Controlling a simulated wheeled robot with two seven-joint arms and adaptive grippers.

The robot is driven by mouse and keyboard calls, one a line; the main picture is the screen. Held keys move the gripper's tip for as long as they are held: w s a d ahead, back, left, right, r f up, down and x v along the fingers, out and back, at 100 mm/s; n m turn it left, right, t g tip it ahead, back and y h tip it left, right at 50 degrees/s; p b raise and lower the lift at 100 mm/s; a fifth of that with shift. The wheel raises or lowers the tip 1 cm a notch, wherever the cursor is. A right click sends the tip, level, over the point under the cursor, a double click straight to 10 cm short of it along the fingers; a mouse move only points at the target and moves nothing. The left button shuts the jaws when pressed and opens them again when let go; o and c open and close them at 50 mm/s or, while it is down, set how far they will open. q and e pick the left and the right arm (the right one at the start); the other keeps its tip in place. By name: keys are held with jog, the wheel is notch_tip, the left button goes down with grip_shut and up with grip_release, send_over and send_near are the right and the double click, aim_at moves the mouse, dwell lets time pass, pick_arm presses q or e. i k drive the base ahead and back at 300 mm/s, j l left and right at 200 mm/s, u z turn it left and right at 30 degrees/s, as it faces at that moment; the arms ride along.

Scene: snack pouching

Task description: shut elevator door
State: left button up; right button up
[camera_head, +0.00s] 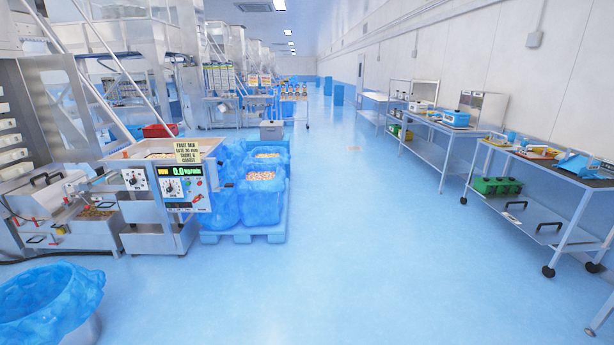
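No part that I can clearly tell as an elevator door shows in the head view. At the left edge stands a tall steel machine (58,95) with a sloping steel frame. At its foot is a low steel housing (42,200) with a black handle on top. I cannot tell whether this is part of the elevator or whether any door on it is open. Beside it is a steel feeder (160,240) with a dial panel, a green digital display and a yellow label. Neither of my grippers is in view.
Blue-lined bins (262,200) of snacks stand on a blue pallet (243,237). A blue-lined bin (45,300) is at the front left. Wheeled steel carts (545,215) with tools line the right wall. The middle aisle (350,240) is clear.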

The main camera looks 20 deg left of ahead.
aim_at(31, 67)
jog(key=i+u, duration=0.45)
jog(key=i, duration=0.35)
jog(key=i+u, duration=0.15)
jog(key=i, duration=2.2)
jog(key=i+z, duration=0.45)
jog(key=i, duration=0.35)
jog(key=i+z, duration=0.4)
jog(key=i, duration=1.35)
jog(key=i+u, duration=0.25)
jog(key=i, duration=0.15)
jog(key=i+u, duration=0.25)
jog(key=i, duration=0.15)
